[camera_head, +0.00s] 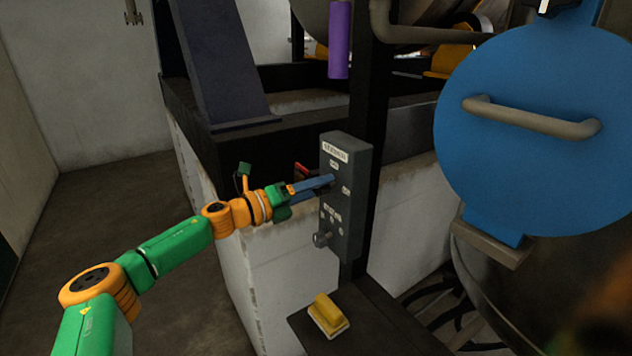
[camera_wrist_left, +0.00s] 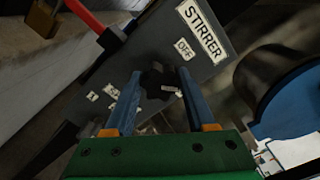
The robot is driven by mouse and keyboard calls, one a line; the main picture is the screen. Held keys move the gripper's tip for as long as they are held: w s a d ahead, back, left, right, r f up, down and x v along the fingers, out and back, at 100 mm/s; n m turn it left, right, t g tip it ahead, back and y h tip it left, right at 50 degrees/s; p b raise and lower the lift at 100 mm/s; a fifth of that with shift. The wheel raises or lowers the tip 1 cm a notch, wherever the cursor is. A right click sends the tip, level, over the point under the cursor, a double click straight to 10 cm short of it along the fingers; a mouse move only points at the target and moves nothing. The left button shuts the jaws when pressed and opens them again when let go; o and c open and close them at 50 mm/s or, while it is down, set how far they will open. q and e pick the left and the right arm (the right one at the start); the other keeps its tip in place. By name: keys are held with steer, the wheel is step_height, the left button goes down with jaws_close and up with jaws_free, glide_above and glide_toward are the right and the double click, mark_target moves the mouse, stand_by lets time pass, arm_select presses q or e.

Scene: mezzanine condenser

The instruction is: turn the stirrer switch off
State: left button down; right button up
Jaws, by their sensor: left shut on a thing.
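The grey control box (camera_head: 352,160) stands on a black post and has a STIRRER label (camera_wrist_left: 203,27) at its top and an OFF label (camera_wrist_left: 185,49) below that. The stirrer switch is a dark knob (camera_wrist_left: 156,82) on the box face. My left gripper (camera_head: 328,181) reaches in from the left, and its blue fingers are shut on this knob. In the left wrist view the fingers stand on either side of it. A small pale mark shows at the knob; which position it points to I cannot tell. In the head view the fingers hide the knob. My right gripper is out of view.
A second knob (camera_head: 322,240) sits low on the same box. A red handle (camera_wrist_left: 86,14) with a padlock (camera_wrist_left: 44,18) is beside the box. A yellow object (camera_head: 328,312) lies on the dark ledge below. A large blue round cover (camera_head: 535,165) with a handle stands at the right.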

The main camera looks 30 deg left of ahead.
arm_select(q)
steer(key=n+p, duration=0.1)
steer(key=n, duration=0.1)
steer(key=n+p, duration=0.2)
steer(key=n, duration=0.1)
steer(key=shift+r+n, duration=0.25)
steer(key=shift+n, duration=0.05)
steer(key=shift+f+n+p, duration=0.1)
steer(key=shift+n+p, duration=1.25)
steer(key=shift+n, duration=0.85)
steer(key=shift+c, duration=1.2)
jaws_free()
steer(key=shift+w+f, duration=0.1)
steer(key=shift+w+d, duration=0.1)
